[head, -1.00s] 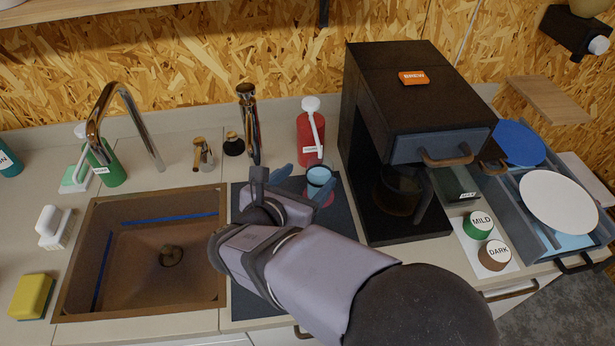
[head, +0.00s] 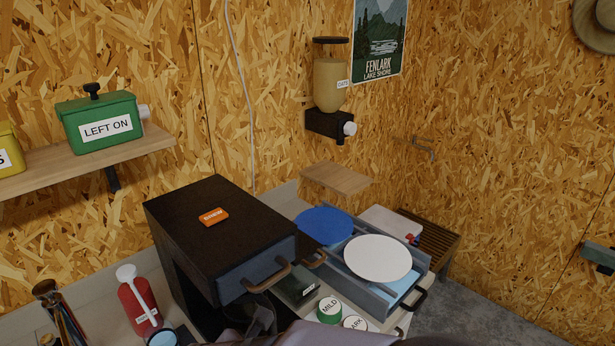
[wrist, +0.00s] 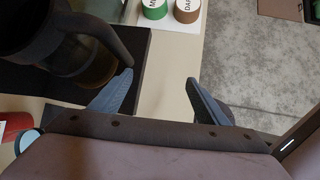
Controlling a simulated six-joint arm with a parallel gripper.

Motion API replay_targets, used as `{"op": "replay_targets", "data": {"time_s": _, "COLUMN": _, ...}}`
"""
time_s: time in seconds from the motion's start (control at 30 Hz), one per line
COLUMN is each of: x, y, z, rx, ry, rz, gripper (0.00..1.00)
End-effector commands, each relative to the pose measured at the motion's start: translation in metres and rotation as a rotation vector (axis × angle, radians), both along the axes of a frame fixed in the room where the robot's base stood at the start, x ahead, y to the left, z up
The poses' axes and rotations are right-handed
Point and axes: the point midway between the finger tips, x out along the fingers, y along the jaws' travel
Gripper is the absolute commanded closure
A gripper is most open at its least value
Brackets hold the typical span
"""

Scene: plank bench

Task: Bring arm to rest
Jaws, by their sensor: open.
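My gripper (wrist: 160,84) shows in the wrist view with its two blue-grey fingers spread apart and nothing between them. It hangs over the pale counter edge, close to the glass carafe (wrist: 90,62) with a dark handle, which is at its upper left. A cup with a light blue top (head: 162,338) is partly cut off at the bottom of the head view.
The black coffee machine (head: 190,225) stands beside an open drawer with a blue plate (head: 323,226) and a white plate (head: 377,259). A red bottle (head: 138,305) stands left. Green MILD (wrist: 154,9) and brown DARK (wrist: 187,10) pods lie ahead. Grey floor (wrist: 265,65) is clear at right.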

Motion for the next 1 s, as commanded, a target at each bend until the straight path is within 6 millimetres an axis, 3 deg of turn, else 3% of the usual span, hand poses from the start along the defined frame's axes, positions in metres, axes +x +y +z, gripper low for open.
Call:
{"op": "replay_targets", "data": {"time_s": 0.03, "x": 0.002, "y": -0.026, "z": -0.009, "rx": 0.05, "ry": 0.017, "rz": -0.14, "gripper": 0.31}}
{"op": "replay_targets", "data": {"time_s": 0.2, "x": -0.01, "y": -0.098, "z": -0.035, "rx": 0.241, "ry": 0.049, "rz": -0.656, "gripper": 0.31}}
{"op": "replay_targets", "data": {"time_s": 0.4, "x": -0.038, "y": -0.158, "z": -0.06, "rx": 0.465, "ry": 0.031, "rz": -1.293, "gripper": 0.31}}
{"op": "replay_targets", "data": {"time_s": 0.6, "x": -0.062, "y": -0.191, "z": -0.075, "rx": 0.647, "ry": -0.031, "rz": -1.847, "gripper": 0.31}}
{"op": "replay_targets", "data": {"time_s": 0.7, "x": -0.069, "y": -0.199, "z": -0.079, "rx": 0.711, "ry": -0.064, "rz": -2.044, "gripper": 0.31}}
{"op": "replay_targets", "data": {"time_s": 0.83, "x": -0.075, "y": -0.205, "z": -0.082, "rx": 0.761, "ry": -0.092, "rz": -2.203, "gripper": 0.31}}
{"op": "replay_targets", "data": {"time_s": 1.0, "x": -0.077, "y": -0.207, "z": -0.083, "rx": 0.783, "ry": -0.106, "rz": -2.271, "gripper": 0.31}}
